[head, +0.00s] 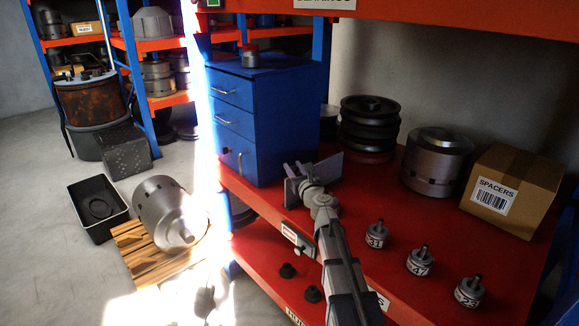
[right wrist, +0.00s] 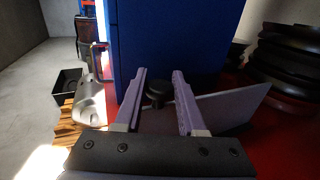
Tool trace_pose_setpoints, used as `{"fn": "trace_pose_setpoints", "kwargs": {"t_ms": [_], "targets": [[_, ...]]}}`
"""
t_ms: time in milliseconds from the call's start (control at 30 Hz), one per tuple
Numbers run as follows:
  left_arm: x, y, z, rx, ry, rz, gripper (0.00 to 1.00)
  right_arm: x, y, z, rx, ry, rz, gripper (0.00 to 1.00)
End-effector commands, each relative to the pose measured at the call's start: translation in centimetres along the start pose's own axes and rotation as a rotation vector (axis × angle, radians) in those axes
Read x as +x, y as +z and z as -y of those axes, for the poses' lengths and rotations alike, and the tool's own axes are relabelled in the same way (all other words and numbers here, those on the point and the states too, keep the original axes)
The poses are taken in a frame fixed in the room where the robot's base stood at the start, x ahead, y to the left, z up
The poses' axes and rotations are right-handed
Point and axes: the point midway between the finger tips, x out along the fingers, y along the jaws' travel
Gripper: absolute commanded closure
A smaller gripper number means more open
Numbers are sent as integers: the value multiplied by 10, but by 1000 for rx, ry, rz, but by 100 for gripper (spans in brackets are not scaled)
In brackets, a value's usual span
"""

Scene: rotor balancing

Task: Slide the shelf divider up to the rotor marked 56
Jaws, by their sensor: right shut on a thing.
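The shelf divider (head: 329,167) is a thin grey plate standing on the red shelf, in front of the blue drawer cabinet. It also shows in the right wrist view (right wrist: 232,110), with a dark knob (right wrist: 157,92) between my fingers. My right gripper (head: 292,169) is shut on the divider; its purple fingers also show in the right wrist view (right wrist: 161,74). Three small labelled rotors stand to the right: the nearest to the divider (head: 376,236), a middle one (head: 419,262) and a front one (head: 469,292). I cannot read 56 on any label. My left gripper is out of view.
A blue drawer cabinet (head: 262,125) stands behind the divider. Black stacked pulleys (head: 369,125), a large grey cylinder (head: 437,162) and a spacers box (head: 511,190) stand at the back. Red shelf surface is clear between divider and nearest rotor. The shelf's front edge runs beneath my arm.

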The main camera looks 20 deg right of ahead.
Motion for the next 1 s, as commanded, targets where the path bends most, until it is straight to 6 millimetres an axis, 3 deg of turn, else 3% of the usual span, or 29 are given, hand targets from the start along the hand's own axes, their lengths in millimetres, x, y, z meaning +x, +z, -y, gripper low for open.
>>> {"fn": "trace_pose_setpoints", "kwargs": {"t_ms": [33, 200, 533, 567, 800, 1000], "targets": [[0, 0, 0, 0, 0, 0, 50, -16, 0, 5, -1, -4, 0, 100], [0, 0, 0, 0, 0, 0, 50, -50, 0, 19, -1, -4, 0, 100], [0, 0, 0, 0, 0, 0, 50, -55, 0, 22, 0, -1, 0, 100], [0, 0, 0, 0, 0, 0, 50, -55, 0, 22, 0, -1, 0, 60], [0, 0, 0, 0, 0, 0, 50, -54, 0, 22, 0, 0, 0, 33], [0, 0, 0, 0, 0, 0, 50, -54, 0, 22, 0, -1, 0, 32]]}}
